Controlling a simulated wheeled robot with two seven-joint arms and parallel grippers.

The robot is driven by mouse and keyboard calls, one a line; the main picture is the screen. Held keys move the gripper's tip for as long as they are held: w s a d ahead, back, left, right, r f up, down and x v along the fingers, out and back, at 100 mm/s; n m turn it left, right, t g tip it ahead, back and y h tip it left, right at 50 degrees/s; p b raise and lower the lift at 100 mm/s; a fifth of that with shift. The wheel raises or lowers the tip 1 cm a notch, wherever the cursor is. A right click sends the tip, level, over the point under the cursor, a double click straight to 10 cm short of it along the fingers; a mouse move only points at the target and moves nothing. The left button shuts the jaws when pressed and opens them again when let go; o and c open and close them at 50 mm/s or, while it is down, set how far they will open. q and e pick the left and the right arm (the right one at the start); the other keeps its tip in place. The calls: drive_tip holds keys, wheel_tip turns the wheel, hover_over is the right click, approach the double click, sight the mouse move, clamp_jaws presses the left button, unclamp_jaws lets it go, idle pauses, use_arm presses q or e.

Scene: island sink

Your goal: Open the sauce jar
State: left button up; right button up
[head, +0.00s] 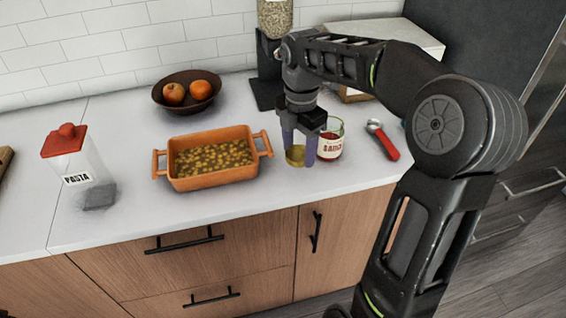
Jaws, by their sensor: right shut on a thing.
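The sauce jar (329,146) is a clear glass jar with red contents and a white label with red letters. It stands upright on the white counter, and its glass rim shows with no lid on it. My right gripper (299,152) points down just left of the jar. Its purple fingers are shut on a round gold lid (295,156), held low near the counter; I cannot tell whether the lid touches it. The right finger is close beside the jar and covers part of its left edge. My left gripper is not in view.
An orange baking dish (182,184) of yellowish food stands left of my right gripper. A fruit bowl (160,97), a pasta container (75,155), a dark dispenser (268,65) and a red-handled scoop (387,146) are also on the counter (250,205). The counter's front strip is clear.

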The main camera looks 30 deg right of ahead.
sight(297, 175)
drive_tip(key=shift+f, duration=1.1)
drive_tip(key=shift+f, duration=1.85)
drive_tip(key=shift+f, duration=0.2)
drive_tip(key=o, duration=1.5)
drive_tip(key=shift+o, duration=0.2)
drive_tip(key=shift+r, duration=0.15)
